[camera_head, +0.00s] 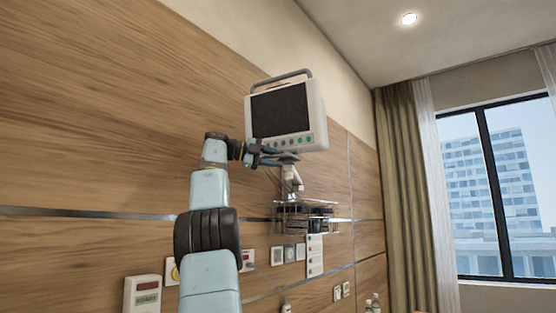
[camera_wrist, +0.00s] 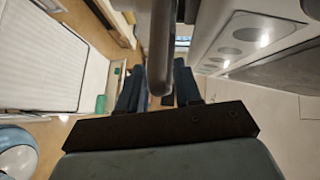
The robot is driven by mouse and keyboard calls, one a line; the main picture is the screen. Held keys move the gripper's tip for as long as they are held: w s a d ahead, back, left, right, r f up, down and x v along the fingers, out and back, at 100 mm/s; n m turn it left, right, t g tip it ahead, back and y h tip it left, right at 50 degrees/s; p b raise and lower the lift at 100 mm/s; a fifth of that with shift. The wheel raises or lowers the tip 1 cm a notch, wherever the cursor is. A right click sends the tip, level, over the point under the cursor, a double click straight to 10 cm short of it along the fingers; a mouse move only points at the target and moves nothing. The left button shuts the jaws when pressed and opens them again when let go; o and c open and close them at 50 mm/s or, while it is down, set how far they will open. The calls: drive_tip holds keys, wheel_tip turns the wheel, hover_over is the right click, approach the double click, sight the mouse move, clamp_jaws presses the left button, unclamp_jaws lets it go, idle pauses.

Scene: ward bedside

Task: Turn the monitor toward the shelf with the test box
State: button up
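The monitor (camera_head: 279,110), white with a dark screen and a top handle, is mounted on the wood wall, its screen facing the left front. My gripper (camera_head: 284,158) is just under its lower edge, close to the mount arm (camera_head: 292,180). In the wrist view the monitor's button panel (camera_wrist: 232,40) is at upper right. My gripper's two dark fingers (camera_wrist: 160,90) stand apart, with a grey bar (camera_wrist: 162,45) reaching down to the gap between them. I cannot tell whether they touch it. No shelf with a test box can be made out.
A wire basket (camera_head: 305,215) with dark items hangs below the monitor. Wall sockets and panels (camera_head: 290,254) lie lower. A curtain (camera_head: 405,190) and window are at right. The wrist view shows a white ribbed surface (camera_wrist: 40,60) and a small green object (camera_wrist: 101,104) below.

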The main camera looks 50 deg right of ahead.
drive_tip(key=shift+s, duration=0.15)
drive_tip(key=shift+a+r, duration=0.1)
drive_tip(key=shift+a, duration=0.1)
drive_tip(key=shift+v, duration=3.65)
drive_tip(key=shift+o, duration=0.2)
